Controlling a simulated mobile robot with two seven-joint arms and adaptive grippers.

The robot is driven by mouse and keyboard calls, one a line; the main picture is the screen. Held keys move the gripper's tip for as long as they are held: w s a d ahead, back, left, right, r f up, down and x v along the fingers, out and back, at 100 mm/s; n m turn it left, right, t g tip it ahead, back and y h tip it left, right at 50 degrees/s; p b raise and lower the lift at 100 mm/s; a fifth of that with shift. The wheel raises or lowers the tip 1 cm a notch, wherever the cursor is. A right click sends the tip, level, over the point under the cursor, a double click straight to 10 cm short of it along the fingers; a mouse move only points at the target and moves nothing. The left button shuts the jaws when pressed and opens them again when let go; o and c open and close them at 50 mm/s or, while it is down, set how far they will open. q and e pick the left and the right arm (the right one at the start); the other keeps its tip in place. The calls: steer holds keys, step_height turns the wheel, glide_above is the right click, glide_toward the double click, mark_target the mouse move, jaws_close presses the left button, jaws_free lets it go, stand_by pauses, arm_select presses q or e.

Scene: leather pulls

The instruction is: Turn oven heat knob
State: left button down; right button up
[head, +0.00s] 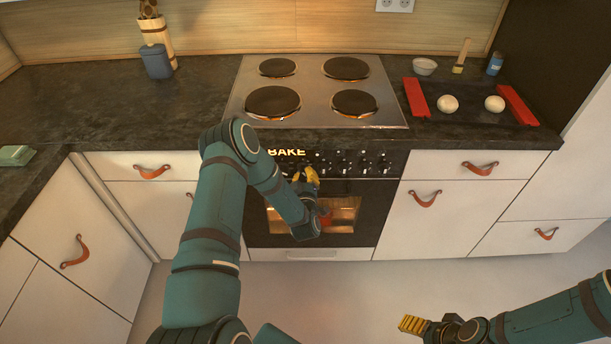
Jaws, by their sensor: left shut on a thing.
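The oven (361,212) has a black control panel with a row of several knobs (364,168) on it. The word BAKE (286,152) shows bright at the panel's upper left. My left gripper (307,176) has yellow fingers and is at the panel's left half, shut on a knob there. The fingers hide that knob, so its turn angle cannot be seen. My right gripper (413,325) is low at the right, far from the oven, above the floor. Its yellow fingers are too small to tell open from shut.
A cooktop (318,117) with several burners lies above the oven. On the right counter are a tray (475,115) with red handles and two white balls, a small bowl (424,66) and a brush. White drawers with leather pulls (425,199) flank the oven. The floor (390,285) is clear.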

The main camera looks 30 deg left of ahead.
arm_select(q)
steer(key=shift+a+r, duration=0.1)
steer(key=shift+r, duration=0.05)
stand_by(0.4)
steer(key=c, duration=1)
jaws_free()
steer(key=shift+s+d, duration=0.2)
steer(key=shift+s, duration=0.05)
steer(key=v, duration=1.1)
steer(key=shift+s+d, duration=0.1)
steer(key=shift+d, duration=0.1)
